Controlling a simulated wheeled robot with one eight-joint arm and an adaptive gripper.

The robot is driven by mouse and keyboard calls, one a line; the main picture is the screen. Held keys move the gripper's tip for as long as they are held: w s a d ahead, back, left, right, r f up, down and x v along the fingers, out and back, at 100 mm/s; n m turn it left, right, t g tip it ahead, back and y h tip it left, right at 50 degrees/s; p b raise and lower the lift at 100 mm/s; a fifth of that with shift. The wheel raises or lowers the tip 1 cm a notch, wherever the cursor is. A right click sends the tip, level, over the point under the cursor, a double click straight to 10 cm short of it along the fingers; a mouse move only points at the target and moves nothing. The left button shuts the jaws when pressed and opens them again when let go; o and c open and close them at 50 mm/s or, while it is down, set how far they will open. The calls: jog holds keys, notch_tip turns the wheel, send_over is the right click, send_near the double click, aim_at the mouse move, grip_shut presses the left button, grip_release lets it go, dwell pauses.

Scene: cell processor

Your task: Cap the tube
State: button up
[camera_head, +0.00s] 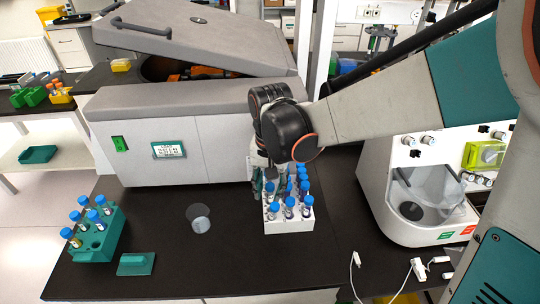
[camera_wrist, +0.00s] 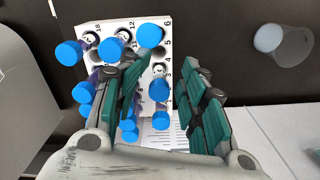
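A white rack (camera_head: 290,226) with several blue-capped tubes stands on the dark bench in front of the large grey machine. It also shows in the wrist view (camera_wrist: 122,28), with printed numbers beside its holes. My gripper (camera_head: 264,182) points down at the rack's back left side in the head view, partly hiding some tubes. In the wrist view my gripper (camera_wrist: 166,64) is open, its green-padded fingers apart. A blue-capped tube (camera_wrist: 159,90) shows between the fingers, with no clear contact. Other blue caps lie left of and behind the left finger. I cannot make out an uncapped tube.
A teal rack (camera_head: 92,242) with several blue-capped tubes and a teal block (camera_head: 136,263) stand at the left. A clear cup (camera_head: 201,222) stands between the racks. A white device (camera_head: 415,170) stands at the right. The front bench middle is clear.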

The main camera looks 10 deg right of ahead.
jog(key=shift+w+d+r, duration=0.1)
jog(key=shift+w+d, duration=0.05)
jog(key=shift+w, duration=0.3)
jog(key=shift+w+d+r, duration=0.1)
jog(key=shift+w, duration=0.35)
jog(key=n, duration=0.2)
jog(key=d+n, duration=0.1)
jog(key=n, duration=0.1)
jog(key=shift+s, duration=0.1)
jog(key=shift+d+n, duration=0.45)
jog(key=shift+n, duration=0.65)
jog(key=shift+w+f, duration=0.2)
jog(key=shift+w, duration=0.3)
jog(key=shift+w+f, duration=0.15)
jog(key=shift+w, duration=0.35)
jog(key=shift+a, duration=0.1)
jog(key=c, duration=0.5)
jog(key=shift+s+a, duration=0.25)
jog(key=shift+s, duration=0.05)
grip_shut()
jog(key=shift+s+d, duration=0.1)
jog(key=shift+s, duration=0.05)
